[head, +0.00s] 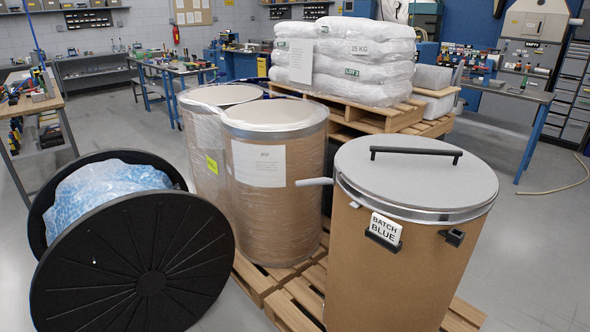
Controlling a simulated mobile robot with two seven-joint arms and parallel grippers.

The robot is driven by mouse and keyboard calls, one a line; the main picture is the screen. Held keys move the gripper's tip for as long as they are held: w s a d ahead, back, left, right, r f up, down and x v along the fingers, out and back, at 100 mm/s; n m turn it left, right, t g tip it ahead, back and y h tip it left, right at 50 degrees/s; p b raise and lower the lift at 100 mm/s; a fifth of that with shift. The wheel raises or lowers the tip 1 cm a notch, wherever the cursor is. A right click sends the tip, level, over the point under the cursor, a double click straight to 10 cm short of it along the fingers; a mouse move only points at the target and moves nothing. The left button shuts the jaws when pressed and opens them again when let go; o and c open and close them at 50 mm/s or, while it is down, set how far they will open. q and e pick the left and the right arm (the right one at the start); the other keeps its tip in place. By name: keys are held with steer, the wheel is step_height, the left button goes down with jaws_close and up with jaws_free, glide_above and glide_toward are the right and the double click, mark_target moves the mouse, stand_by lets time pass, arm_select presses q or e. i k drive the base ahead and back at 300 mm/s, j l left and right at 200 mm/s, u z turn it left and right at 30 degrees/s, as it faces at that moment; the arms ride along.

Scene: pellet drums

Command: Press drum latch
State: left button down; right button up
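The nearest drum (392,262) is a brown fibre drum at the right, standing upright on a wooden pallet. Its grey lid (400,180) sits on top, with a black bar handle (415,153). A metal band (425,214) runs around the rim. Neither of my grippers is in view.
Two film-wrapped drums (270,215) stand close behind on the left of the pallet (293,305). White sacks (365,60) are stacked on pallets behind. Floor at the right (545,230) is clear.

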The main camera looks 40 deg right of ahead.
mark_target(323, 181)
steer(key=i+z, duration=0.35)
steer(key=i, duration=0.25)
steer(key=i+j+z, duration=0.15)
steer(key=i+z, duration=0.2)
steer(key=i, duration=0.25)
steer(key=i+z, duration=0.5)
steer(key=i+j+z, duration=0.15)
steer(key=i+z, duration=0.2)
steer(key=z, duration=0.15)
